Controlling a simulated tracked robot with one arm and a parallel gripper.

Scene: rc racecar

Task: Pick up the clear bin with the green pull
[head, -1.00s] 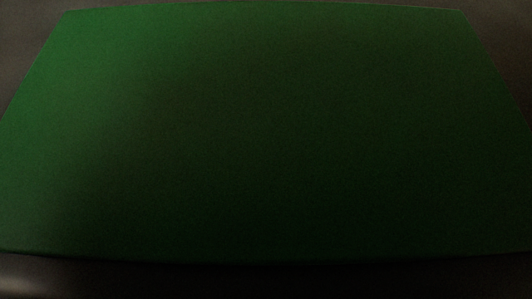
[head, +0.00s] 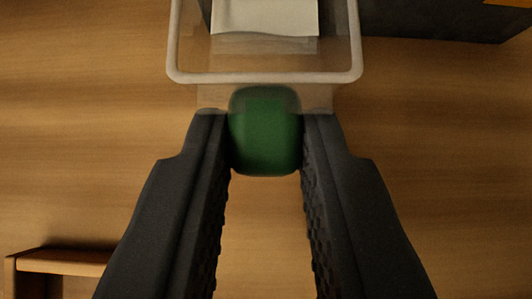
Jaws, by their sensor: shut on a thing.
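The clear bin (head: 264,77) is at the top middle of the head view, with a pale rim and see-through walls. Its green pull (head: 265,135) sticks out from the near side toward me. My gripper (head: 265,128) is shut on the green pull, with one dark finger on each side of it near the tips. A white sheet or block (head: 265,17) shows inside the bin. The bin's far part is cut off by the top of the picture. I cannot tell whether the bin rests on the wooden surface or is above it.
A wooden surface (head: 90,160) lies below and around the bin. A dark box-like object (head: 430,20) is at the top right, close to the bin. A wooden edge or frame (head: 62,261) shows at the lower left.

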